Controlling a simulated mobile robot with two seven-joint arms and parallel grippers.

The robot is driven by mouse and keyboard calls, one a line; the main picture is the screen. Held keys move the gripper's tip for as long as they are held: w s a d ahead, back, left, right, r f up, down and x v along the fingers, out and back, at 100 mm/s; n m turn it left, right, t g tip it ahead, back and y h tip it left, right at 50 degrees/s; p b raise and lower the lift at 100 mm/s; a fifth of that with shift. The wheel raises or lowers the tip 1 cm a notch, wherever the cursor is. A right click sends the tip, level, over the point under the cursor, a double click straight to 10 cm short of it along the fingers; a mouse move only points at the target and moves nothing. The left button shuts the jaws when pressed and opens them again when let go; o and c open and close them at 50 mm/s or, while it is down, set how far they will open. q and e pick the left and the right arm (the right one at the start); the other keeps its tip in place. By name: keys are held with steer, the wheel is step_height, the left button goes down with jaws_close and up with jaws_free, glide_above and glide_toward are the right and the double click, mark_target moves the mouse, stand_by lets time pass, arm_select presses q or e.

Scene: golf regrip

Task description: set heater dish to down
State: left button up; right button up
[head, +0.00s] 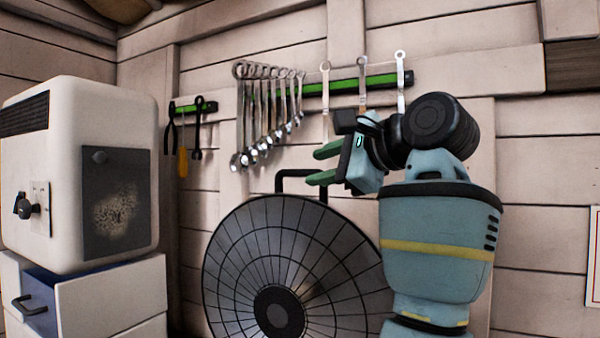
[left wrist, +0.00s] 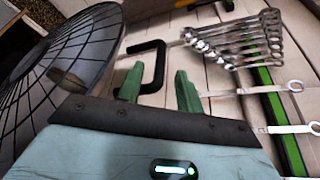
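The heater dish (head: 235,255) is a large round dish with a dark wire grille and a dark hub, facing out from the wall in the head view. A black bent handle (head: 290,173) rises at its top edge. My left gripper (head: 325,165) is open and empty, with its green fingers beside the right end of the handle. In the left wrist view, the dish (left wrist: 85,45) is at upper left. The handle (left wrist: 159,60) shows just beyond the fingers (left wrist: 158,88), partly hidden by the left one; contact is unclear. My right gripper is not in view.
Several wrenches (head: 265,140) hang on a green and black wall rail (head: 345,86) above the dish. A white box-shaped unit (head: 75,95) stands at left above an open drawer (head: 40,302).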

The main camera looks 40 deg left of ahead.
mark_target(306, 171)
arm_select(q)
steer(key=x, duration=0.6)
steer(key=shift+w+a+f+p, duration=0.1)
steer(key=shift+w+a+p, duration=0.05)
steer(key=shift+a+p, duration=0.15)
steer(key=shift+c, duration=0.4)
jaws_close()
